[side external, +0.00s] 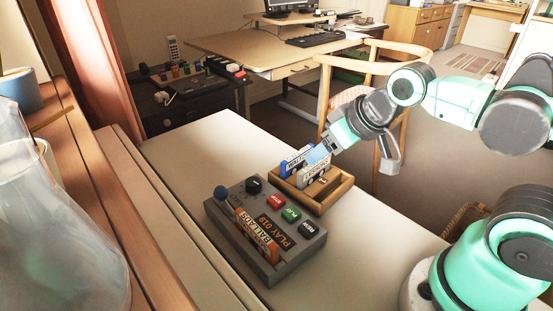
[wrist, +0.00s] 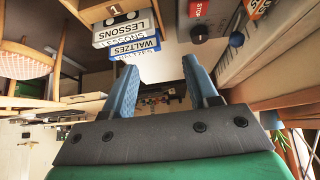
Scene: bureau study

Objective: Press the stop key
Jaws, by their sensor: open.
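The grey cassette player (side external: 270,267) lies on the pale table. Its red stop key (side external: 276,202) sits beside the green play key (side external: 291,214) and the dark REW key (side external: 309,228). The stop key also shows at the top of the wrist view (wrist: 200,11). An orange BALLADS cassette (side external: 257,236) stands in the player, whose panel reads PLAY 019. My gripper (side external: 317,155) is above the wooden cassette tray, behind and right of the keys. In the wrist view its blue fingers are apart and empty (wrist: 160,64).
The wooden tray (side external: 323,204) holds upright cassettes, among them WALTZES (wrist: 135,47) and LESSONS (wrist: 120,28). A chair (side external: 400,50) stands behind the table.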

